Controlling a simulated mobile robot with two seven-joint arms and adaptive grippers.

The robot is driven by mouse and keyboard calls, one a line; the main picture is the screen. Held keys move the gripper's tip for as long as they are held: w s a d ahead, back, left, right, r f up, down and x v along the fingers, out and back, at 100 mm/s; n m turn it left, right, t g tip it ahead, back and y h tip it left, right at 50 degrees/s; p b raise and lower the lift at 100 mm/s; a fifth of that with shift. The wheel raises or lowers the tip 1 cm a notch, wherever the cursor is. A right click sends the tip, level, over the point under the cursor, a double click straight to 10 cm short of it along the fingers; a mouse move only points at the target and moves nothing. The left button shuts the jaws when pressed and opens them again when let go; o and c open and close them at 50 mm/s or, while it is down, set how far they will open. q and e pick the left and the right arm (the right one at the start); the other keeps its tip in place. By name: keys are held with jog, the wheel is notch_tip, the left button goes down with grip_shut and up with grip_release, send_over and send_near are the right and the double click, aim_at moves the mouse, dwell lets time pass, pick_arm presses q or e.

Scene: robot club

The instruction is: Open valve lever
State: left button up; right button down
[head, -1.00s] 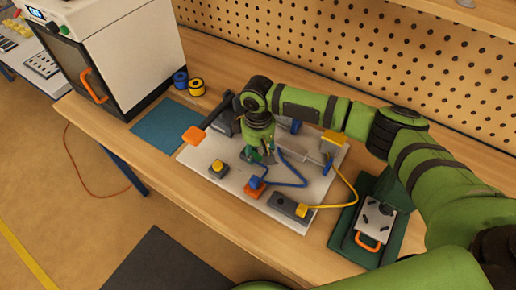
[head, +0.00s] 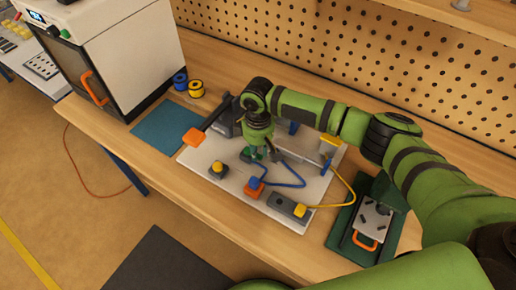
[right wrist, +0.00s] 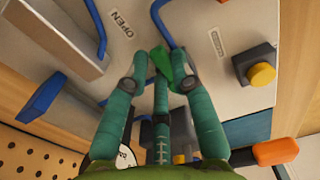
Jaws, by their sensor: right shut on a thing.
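A light grey panel (head: 232,200) lies on the wooden bench and carries several controls. My right gripper (head: 256,154) reaches down over its middle. In the right wrist view its teal fingers (right wrist: 162,72) are shut on a bright green piece, which looks like the valve lever (right wrist: 185,70). The fingers hide much of the lever and its pivot. An OPEN label (right wrist: 120,22) lies on the panel to the left of the lever, and a second label (right wrist: 219,42), too blurred to read surely, lies to its right. My left gripper is not in view.
A yellow button (right wrist: 262,73) on a dark box stands close right of the fingers. An orange-ended lever (head: 194,136) stands at the panel's left edge. Blue (head: 290,184) and yellow (head: 345,190) cables loop over the panel. A dark green mat with a device (head: 372,222) lies right.

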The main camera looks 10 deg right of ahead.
aim_at(258, 154)
jog(key=c, duration=1)
grip_release()
jog(key=shift+c, duration=0.2)
notch_tip(258, 154, up, 12)
